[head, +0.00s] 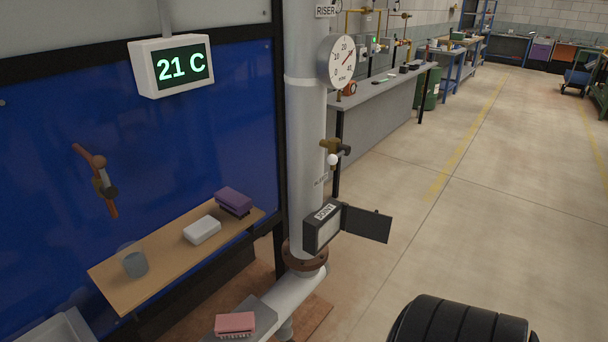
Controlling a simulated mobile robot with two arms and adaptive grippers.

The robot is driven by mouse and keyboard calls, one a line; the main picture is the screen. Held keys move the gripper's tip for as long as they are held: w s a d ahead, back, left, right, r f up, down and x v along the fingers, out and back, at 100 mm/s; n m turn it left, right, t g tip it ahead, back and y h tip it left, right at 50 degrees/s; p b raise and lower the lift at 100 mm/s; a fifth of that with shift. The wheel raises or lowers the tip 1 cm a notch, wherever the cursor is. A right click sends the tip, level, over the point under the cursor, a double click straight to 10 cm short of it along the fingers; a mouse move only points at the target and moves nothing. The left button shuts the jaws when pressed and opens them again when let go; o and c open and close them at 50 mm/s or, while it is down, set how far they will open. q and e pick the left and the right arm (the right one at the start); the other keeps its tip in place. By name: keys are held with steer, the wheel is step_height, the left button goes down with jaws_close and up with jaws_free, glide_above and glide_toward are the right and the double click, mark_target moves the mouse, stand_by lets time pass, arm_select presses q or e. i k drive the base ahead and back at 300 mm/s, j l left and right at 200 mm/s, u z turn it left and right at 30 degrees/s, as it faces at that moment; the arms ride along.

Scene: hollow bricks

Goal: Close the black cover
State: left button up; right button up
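The black cover (366,224) is a flat dark plate on the right side of a small box (325,228) labelled "JOINT". It stands swung open to the right, away from the box's light front face. The box sits at the lower part of a grey vertical riser pipe (306,130), above a brown flange (305,256).
A brass valve (331,147) with a white knob and a round gauge (342,61) are on the pipe above the box. Left are a blue panel (150,130) and a wooden shelf (160,262) with small items. Open floor (480,200) lies right.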

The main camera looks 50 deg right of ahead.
mark_target(374, 226)
steer(key=l+u, duration=0.3)
steer(key=l, duration=0.25)
steer(key=k+l+u, duration=0.1)
steer(key=l+u, duration=0.25)
steer(key=l, duration=0.15)
steer(key=k+l+u, duration=0.15)
steer(key=l+u, duration=0.15)
steer(key=l, duration=0.2)
steer(key=k+l, duration=0.15)
steer(key=l, duration=0.25)
steer(key=k+l, duration=0.1)
steer(key=l, duration=0.25)
steer(key=k+l, duration=0.15)
steer(key=l, duration=0.25)
steer(key=k+l, duration=0.1)
steer(key=l, duration=0.3)
steer(key=k+l, duration=0.15)
steer(key=l, duration=0.2)
steer(key=k+l, duration=0.1)
steer(key=l, duration=0.3)
steer(key=k+l, duration=0.15)
steer(key=l, duration=0.2)
steer(key=k+l, duration=0.1)
steer(key=l, duration=0.3)
